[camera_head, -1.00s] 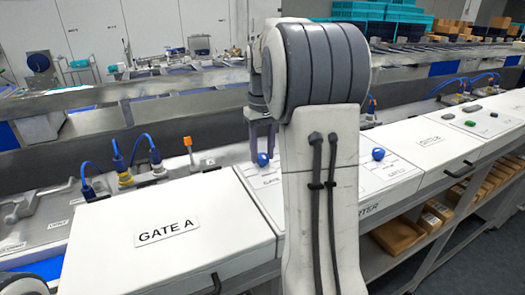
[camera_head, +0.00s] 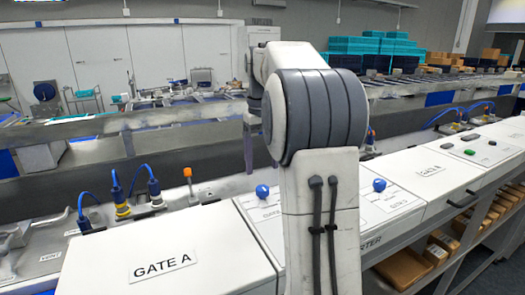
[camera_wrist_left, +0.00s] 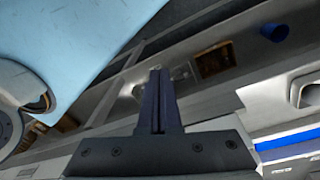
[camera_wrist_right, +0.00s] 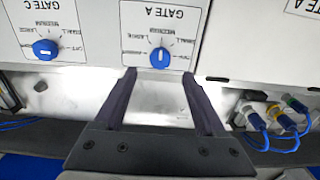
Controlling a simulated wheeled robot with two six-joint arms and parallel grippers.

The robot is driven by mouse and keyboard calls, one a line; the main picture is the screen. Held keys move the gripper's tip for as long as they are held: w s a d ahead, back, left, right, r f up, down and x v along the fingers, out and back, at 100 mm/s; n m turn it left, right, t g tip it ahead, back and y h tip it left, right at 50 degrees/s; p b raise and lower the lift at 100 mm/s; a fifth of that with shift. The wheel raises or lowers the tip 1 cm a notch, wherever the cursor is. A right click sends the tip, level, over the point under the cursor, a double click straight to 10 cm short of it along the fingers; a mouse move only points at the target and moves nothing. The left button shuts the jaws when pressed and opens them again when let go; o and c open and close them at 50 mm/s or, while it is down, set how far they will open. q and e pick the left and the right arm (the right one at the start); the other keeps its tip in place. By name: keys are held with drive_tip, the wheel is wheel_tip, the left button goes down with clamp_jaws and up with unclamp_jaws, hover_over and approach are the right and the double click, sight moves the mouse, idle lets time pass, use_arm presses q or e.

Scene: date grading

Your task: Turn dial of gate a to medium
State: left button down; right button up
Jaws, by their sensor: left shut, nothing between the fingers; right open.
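The blue dial of gate A (camera_wrist_right: 160,57) sits on a white panel in the right wrist view, upside down there. It bears a pale mark; which printed label this meets is too small to tell. In the head view this dial (camera_head: 262,191) shows left of my right arm. My right gripper (camera_wrist_right: 159,75) is open, its fingertips on either side just short of the dial in the picture, nothing between them. In the head view its dark fingers (camera_head: 250,150) appear above the dial, partly hidden by my arm. My left gripper (camera_wrist_left: 158,75) is shut and empty, away from the dials.
A second blue dial, marked gate C (camera_wrist_right: 45,49), is beside gate A's dial. A white box labelled GATE A (camera_head: 165,266) stands at the front left. Blue-cabled connectors (camera_head: 121,205) and an orange-tipped post (camera_head: 188,180) stand behind it.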

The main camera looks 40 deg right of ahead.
sight(263, 188)
wheel_tip(263, 188, up, 4)
drive_tip(key=shift+r, duration=0.1)
idle(0.7)
